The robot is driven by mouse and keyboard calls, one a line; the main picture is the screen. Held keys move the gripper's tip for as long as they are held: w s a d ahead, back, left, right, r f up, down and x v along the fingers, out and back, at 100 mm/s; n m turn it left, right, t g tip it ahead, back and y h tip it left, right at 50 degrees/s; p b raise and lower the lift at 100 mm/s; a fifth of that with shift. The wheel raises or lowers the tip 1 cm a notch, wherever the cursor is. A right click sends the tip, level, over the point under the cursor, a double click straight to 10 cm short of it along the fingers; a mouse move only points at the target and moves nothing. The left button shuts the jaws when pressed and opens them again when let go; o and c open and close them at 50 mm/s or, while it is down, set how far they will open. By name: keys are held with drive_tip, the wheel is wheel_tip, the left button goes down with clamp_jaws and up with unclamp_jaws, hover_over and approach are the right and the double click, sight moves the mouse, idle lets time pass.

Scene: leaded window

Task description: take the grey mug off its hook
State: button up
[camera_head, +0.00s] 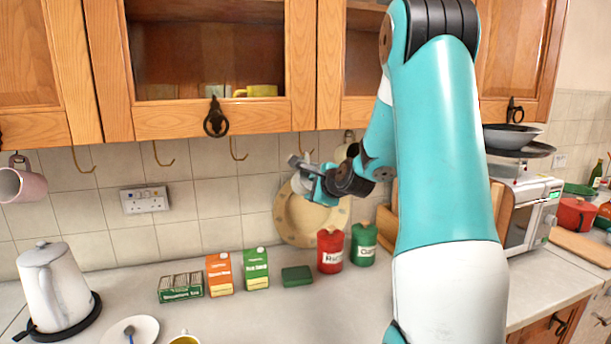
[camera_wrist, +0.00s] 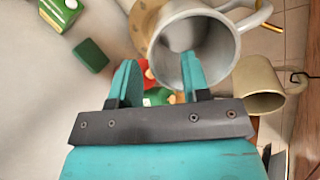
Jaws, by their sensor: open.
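The grey mug (camera_wrist: 195,45) is large in the wrist view, just ahead of my gripper (camera_wrist: 158,72), with its open mouth facing me. Its handle (camera_wrist: 258,18) is at the upper right. My jaws are apart: the right finger overlaps the mug's mouth and the left finger is outside its left rim. I cannot tell whether either finger touches it. In the head view my gripper (camera_head: 304,168) is below the wall cupboards, in front of the tiles. There the mug is hard to make out beside the gripper, and its hook is not clear.
A cream mug (camera_wrist: 258,85) hangs close on the right in the wrist view. A pink mug (camera_head: 22,184) hangs at far left, with empty hooks (camera_head: 163,155) between. Cartons (camera_head: 219,274), a red canister (camera_head: 330,251) and a round board (camera_head: 300,225) stand below.

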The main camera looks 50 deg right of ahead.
sight(307, 173)
drive_tip(key=p+x, duration=0.2)
drive_tip(key=x, duration=0.1)
drive_tip(key=shift+w+r, duration=0.1)
drive_tip(key=shift+w, duration=0.3)
drive_tip(key=shift+w+d+f, duration=0.15)
drive_tip(key=shift+w+f, duration=0.1)
drive_tip(key=shift+w, duration=0.05)
clamp_jaws()
drive_tip(key=shift+r, duration=0.1)
